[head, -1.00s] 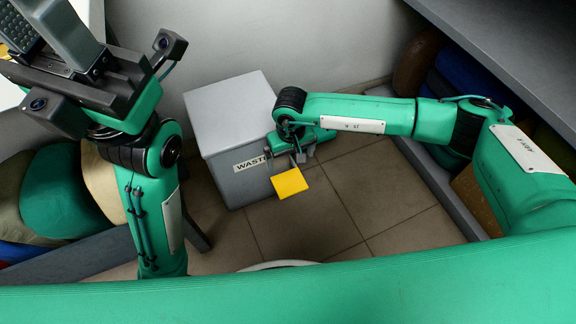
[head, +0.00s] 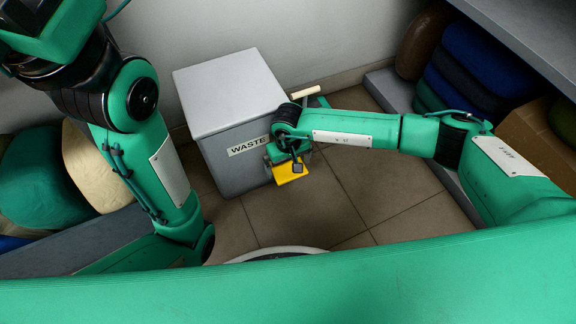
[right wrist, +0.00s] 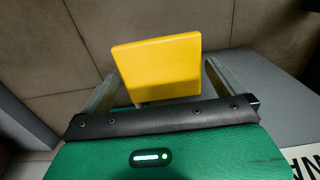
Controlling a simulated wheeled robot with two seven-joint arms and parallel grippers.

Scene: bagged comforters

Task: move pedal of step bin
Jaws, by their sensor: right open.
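The grey step bin (head: 230,95) with its WASTE label stands against the wall in the head view, its lid down. Its yellow pedal (head: 290,174) sticks out low at the front and is partly covered by my right gripper (head: 291,166). In the right wrist view the yellow pedal (right wrist: 158,68) lies between the two spread fingers of my right gripper, which is open. A gap shows between the pedal and each finger. My left arm (head: 150,160) is at the left of the head view, its gripper out of frame.
Bagged comforters (head: 478,70) are stacked under the grey shelf (head: 530,35) at the right, beside a cardboard box (head: 535,140). More bags (head: 95,170) lie at the left. A pale stick (head: 305,91) shows behind the right wrist. Tiled floor (head: 385,205) is clear in front.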

